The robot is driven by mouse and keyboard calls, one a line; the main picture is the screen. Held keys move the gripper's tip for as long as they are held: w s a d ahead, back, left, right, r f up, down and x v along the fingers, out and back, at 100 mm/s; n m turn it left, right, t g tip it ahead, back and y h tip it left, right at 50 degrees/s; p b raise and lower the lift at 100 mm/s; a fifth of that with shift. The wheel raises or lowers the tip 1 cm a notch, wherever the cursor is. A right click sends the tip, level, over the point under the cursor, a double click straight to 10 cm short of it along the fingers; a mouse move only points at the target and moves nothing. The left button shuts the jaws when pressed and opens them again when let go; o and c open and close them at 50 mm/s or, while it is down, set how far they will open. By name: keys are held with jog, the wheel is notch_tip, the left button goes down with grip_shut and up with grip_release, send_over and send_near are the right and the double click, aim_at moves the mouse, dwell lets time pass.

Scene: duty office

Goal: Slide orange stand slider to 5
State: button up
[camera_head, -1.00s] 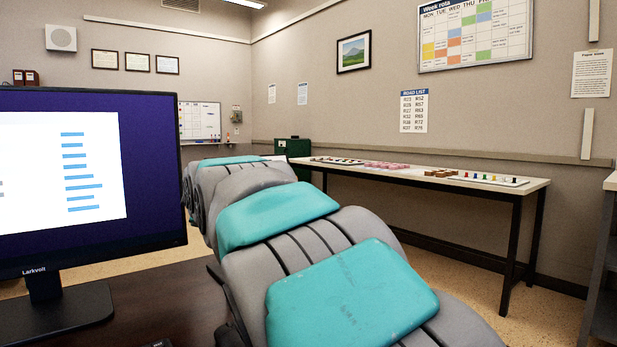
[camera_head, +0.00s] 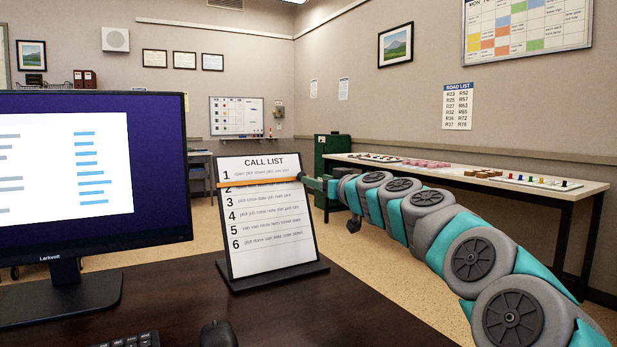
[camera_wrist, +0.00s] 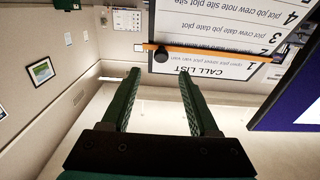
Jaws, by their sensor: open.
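A white CALL LIST stand (camera_head: 265,240) with rows numbered 1 to 6 leans on the dark desk. Its orange slider (camera_head: 255,182) lies across row 2, partly covering the number and hiding the text. A dark round knob (camera_head: 301,177) is at its right end. In the wrist view the list is upside down, with the orange slider (camera_wrist: 220,52) and the knob (camera_wrist: 161,55). My gripper (camera_wrist: 160,73) is open and empty. Its green fingers flank the knob's line, and the knob appears just beyond the fingertips. In the head view my gripper (camera_head: 314,183) is right beside the knob.
A monitor (camera_head: 90,170) stands left of the stand. A keyboard (camera_head: 130,341) and mouse (camera_head: 218,334) lie in front. The desk's right part is clear. A long table (camera_head: 450,176) with small items runs along the right wall, beside a green cabinet (camera_head: 328,150).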

jog(key=p+x, duration=0.2)
jog(key=x, duration=0.4)
jog(key=shift+w+a, duration=0.25)
jog(key=shift+a, duration=0.05)
grip_shut()
dwell(0.4)
jog(key=shift+f, duration=0.1)
dwell(0.9)
